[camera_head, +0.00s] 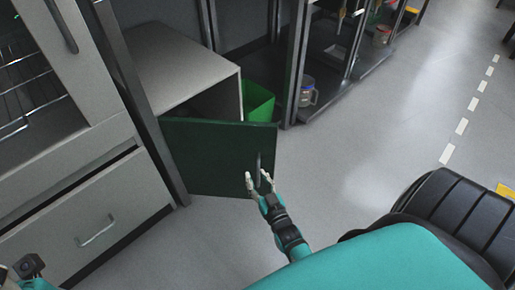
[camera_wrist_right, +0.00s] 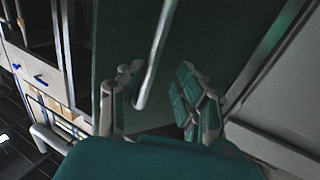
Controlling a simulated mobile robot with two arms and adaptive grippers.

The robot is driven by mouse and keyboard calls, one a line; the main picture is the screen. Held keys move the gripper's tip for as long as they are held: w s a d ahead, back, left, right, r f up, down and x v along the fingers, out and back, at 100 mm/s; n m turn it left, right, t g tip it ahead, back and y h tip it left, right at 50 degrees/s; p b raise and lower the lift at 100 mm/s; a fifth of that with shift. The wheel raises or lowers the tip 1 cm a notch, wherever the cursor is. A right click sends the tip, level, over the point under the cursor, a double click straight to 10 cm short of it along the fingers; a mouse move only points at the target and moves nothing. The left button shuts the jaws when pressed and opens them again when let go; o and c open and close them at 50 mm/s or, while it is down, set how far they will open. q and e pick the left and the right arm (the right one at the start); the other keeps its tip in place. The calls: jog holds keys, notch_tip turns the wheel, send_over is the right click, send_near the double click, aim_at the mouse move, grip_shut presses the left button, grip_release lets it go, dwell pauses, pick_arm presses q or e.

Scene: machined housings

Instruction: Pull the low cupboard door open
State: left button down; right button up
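The low cupboard (camera_head: 190,65) is a grey box with a dark green door (camera_head: 205,150). The door stands swung out from the cupboard's front, with a dark gap showing above and behind it. Its slim grey bar handle (camera_head: 258,163) is near the door's free right edge. My right gripper (camera_head: 258,179) is at the handle's lower end, its fingers apart. In the right wrist view the handle (camera_wrist_right: 157,45) comes down between the open fingers, and I see no clear contact. Part of my left arm's end (camera_head: 28,266) shows at the bottom left; its fingers are not clear.
A grey drawer unit (camera_head: 95,215) stands left of the door. A green bin (camera_head: 257,101) is behind the door, beside the cupboard. Dark shelving (camera_head: 330,75) with a jar (camera_head: 307,92) stands further back. The floor (camera_head: 350,150) to the right is clear.

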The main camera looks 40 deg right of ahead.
jog(key=s+a, duration=0.2)
jog(key=s, duration=0.9)
jog(key=shift+s, duration=0.35)
jog(key=shift+a, duration=0.1)
